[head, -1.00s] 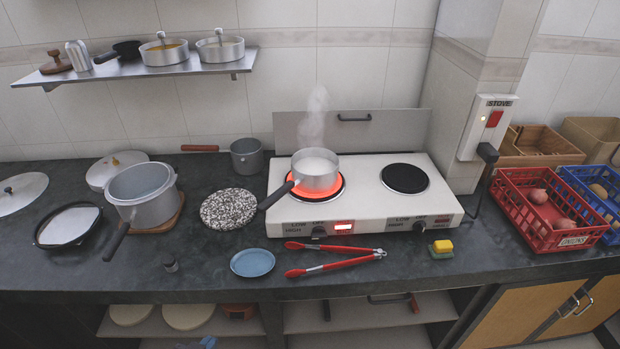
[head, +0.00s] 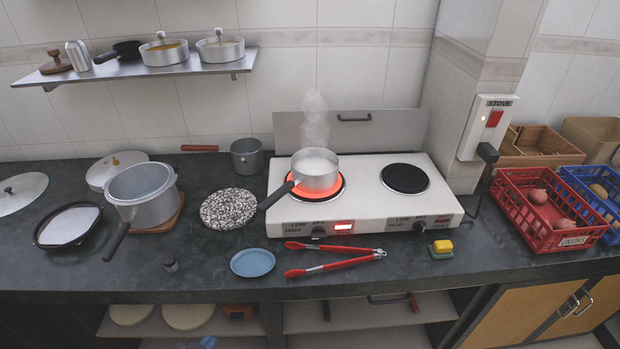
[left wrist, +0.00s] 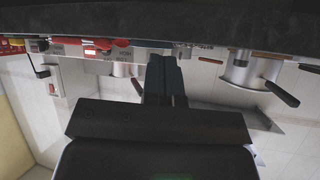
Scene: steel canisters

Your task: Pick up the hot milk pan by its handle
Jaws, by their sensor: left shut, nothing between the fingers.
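The milk pan (head: 316,178), a small steel pan of steaming white milk, sits on the glowing left burner of the white stove (head: 352,217). Its dark handle (head: 277,195) points to the front left, past the stove's left edge. I cannot clearly make out my left gripper in the head view. In the left wrist view, which looks upside down, its dark fingers (left wrist: 166,78) are together and empty. The counter's dark front edge (left wrist: 150,18) crosses the top there, and the gripper is apart from the pan. My right gripper is not in view.
Left of the handle lies a speckled round mat (head: 229,208). A large pot (head: 142,194) with a long handle stands further left. In front are a blue plate (head: 252,263), red tongs (head: 335,260) and a sponge (head: 442,249). A red crate (head: 548,210) stands right.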

